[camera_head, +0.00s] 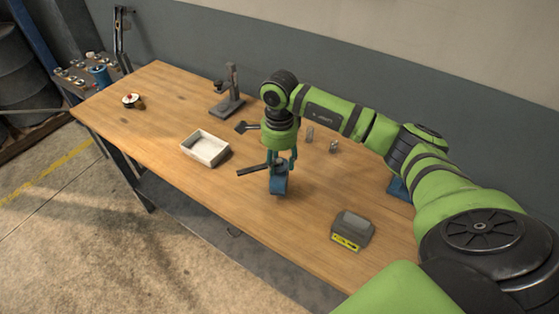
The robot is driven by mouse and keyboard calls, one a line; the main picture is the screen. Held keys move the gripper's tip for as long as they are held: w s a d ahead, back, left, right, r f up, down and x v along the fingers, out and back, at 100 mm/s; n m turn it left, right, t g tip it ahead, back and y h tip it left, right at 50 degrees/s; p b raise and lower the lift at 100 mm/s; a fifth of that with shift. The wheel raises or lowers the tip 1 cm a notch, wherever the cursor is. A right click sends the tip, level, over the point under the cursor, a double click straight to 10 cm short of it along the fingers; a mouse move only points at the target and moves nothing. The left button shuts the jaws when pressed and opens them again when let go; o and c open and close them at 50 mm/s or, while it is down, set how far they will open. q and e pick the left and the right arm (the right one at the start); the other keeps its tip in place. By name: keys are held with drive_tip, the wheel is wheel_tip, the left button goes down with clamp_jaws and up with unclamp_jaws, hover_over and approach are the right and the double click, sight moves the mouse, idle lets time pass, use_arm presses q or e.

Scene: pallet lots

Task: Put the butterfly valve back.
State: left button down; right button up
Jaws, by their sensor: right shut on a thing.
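The butterfly valve (278,185) has a blue body and a dark lever that sticks out to the left. My right gripper (282,163) points straight down and is shut on the upper part of the valve. The valve is upright over the middle of the wooden table (180,110), near the front edge. I cannot tell whether its bottom touches the tabletop. The gripper fingers hide part of the valve's neck. My left gripper is not in view.
A white open tray (205,148) stands left of the valve. A grey stand (230,100) is behind. Small metal parts (333,147) lie right of the gripper. A grey-yellow device (352,230) sits front right. A blue object (399,189) is partly hidden by my arm.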

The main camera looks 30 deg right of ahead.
drive_tip(key=shift+w+f, duration=0.1)
drive_tip(key=shift+f, duration=0.55)
drive_tip(key=shift+f, duration=0.2)
drive_tip(key=o, duration=1.3)
